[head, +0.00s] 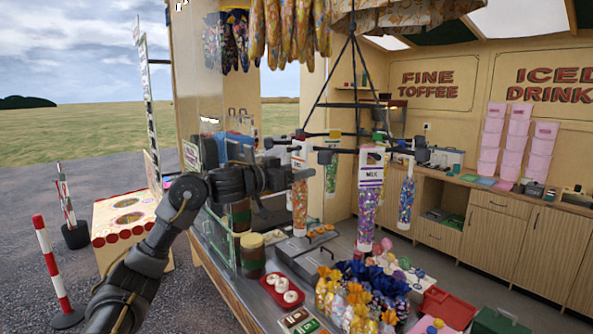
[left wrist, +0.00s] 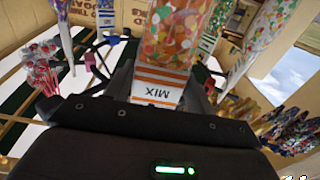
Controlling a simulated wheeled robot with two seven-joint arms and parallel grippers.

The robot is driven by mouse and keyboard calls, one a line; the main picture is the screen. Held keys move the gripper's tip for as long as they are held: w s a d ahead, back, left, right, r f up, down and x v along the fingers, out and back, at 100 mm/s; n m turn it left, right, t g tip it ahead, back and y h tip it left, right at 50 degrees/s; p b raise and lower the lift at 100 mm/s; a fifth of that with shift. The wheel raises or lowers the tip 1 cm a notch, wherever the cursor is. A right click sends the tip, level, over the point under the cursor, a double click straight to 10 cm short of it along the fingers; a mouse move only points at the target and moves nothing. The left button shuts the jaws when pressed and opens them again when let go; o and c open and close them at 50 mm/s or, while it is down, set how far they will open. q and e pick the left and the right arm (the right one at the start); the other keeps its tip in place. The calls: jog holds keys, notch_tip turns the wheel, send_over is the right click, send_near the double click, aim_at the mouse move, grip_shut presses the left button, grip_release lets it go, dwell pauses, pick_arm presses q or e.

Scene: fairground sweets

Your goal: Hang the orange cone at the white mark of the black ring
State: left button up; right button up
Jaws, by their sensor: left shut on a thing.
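The orange cone (head: 300,208) is a clear, pointed bag of mixed sweets, with an orange-striped white header. My left gripper (head: 286,178) is shut on it and holds it upright at the near left side of the black ring (head: 345,151). In the left wrist view the orange cone (left wrist: 168,38) is close, its header reading MIX between the fingers. The ring hangs on dark cords and has short arms with coloured marks. I cannot pick out the white mark, nor tell whether the header touches a hook. My right gripper is not in view.
A purple cone (head: 367,208), a blue cone (head: 406,203) and a green-topped cone (head: 331,175) hang from the ring. Below are wrapped sweets (head: 345,300) and a red plate (head: 282,291) on the counter. Patterned bags (head: 288,35) hang above. The stall's post stands behind my left arm.

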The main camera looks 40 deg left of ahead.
pick_arm(q)
jog(key=shift+f, duration=0.1)
jog(key=o, duration=1.4)
jog(key=shift+c, duration=0.2)
jog(key=shift+s, duration=0.1)
jog(key=b+v, duration=0.4)
jog(key=v, duration=0.5)
jog(key=shift+s+a, duration=0.15)
jog(key=shift+s, duration=0.25)
